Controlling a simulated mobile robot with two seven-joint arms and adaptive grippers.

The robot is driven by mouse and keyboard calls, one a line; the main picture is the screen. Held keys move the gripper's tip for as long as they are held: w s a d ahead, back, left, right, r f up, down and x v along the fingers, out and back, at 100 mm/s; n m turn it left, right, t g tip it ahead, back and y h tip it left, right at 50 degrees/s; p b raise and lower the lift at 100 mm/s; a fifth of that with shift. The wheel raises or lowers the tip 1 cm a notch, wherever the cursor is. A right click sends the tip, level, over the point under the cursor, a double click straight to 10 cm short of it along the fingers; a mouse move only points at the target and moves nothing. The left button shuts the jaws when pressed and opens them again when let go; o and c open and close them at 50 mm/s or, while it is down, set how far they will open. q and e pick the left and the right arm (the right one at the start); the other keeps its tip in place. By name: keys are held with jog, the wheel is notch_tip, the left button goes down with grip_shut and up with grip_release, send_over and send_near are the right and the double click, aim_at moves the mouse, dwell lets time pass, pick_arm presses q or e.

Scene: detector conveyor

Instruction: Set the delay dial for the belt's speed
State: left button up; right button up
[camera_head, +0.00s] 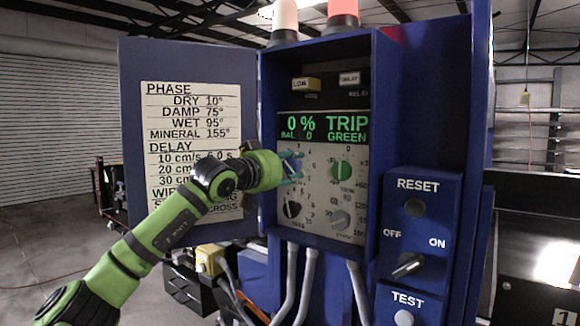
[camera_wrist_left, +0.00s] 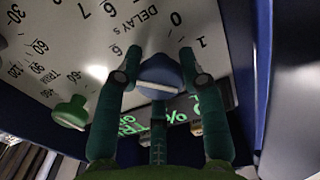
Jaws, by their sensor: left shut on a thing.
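The delay dial is a blue knob with a white line on it (camera_wrist_left: 160,74), on a pale panel printed "DELAY s" with numbers around it. In the head view the dial (camera_head: 292,167) sits at the panel's upper left, partly hidden by my gripper. My left gripper (camera_head: 289,168) is shut on it; in the wrist view its fingers (camera_wrist_left: 160,62) hold the knob from both sides. The white line lies nearly across the wrist picture, and the number it points at cannot be read. My right gripper is not in view.
The open door's chart (camera_head: 190,110) lists delays by belt speed, partly covered by my arm. A green trim knob (camera_head: 342,170), black knob (camera_head: 292,209) and grey knob (camera_head: 340,220) are nearby. The display (camera_head: 325,127) reads "0 %", "TRIP", "GREEN". An OFF/ON switch (camera_head: 407,265) is at right.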

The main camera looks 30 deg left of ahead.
pick_arm(q)
jog(key=shift+s+a+r, duration=0.1)
jog(key=shift+r, duration=0.4)
jog(key=o, duration=0.9)
jog(key=shift+o, duration=1.2)
jog(key=shift+f, duration=0.3)
jog(key=s, duration=1.1)
jog(key=shift+s+a, duration=0.35)
